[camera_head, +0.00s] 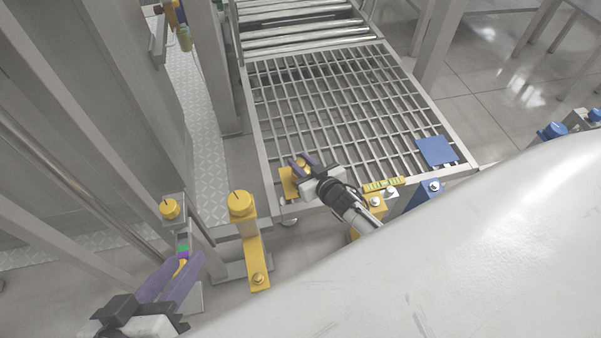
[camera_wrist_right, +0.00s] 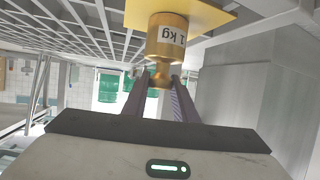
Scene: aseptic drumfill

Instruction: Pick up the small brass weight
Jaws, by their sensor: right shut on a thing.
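The small brass weight (camera_wrist_right: 167,45) is labelled 1 kg in the right wrist view. Its narrow knob is between the two purple fingers of my right gripper (camera_wrist_right: 161,90), which is shut on it. In the head view the right gripper (camera_head: 303,165) is over the yellow plate (camera_head: 287,186) at the grating's near left corner, and the weight (camera_head: 304,169) is mostly hidden by the fingers. The weight's base is against or very close to the plate; I cannot tell which. My left gripper (camera_head: 184,266) is at lower left, fingers apart, with a yellow piece visible between them.
The grating (camera_head: 330,105) leads back to rollers (camera_head: 300,27). A blue plate (camera_head: 436,151) lies at its right corner. The large pale curved surface (camera_head: 430,260) fills the lower right.

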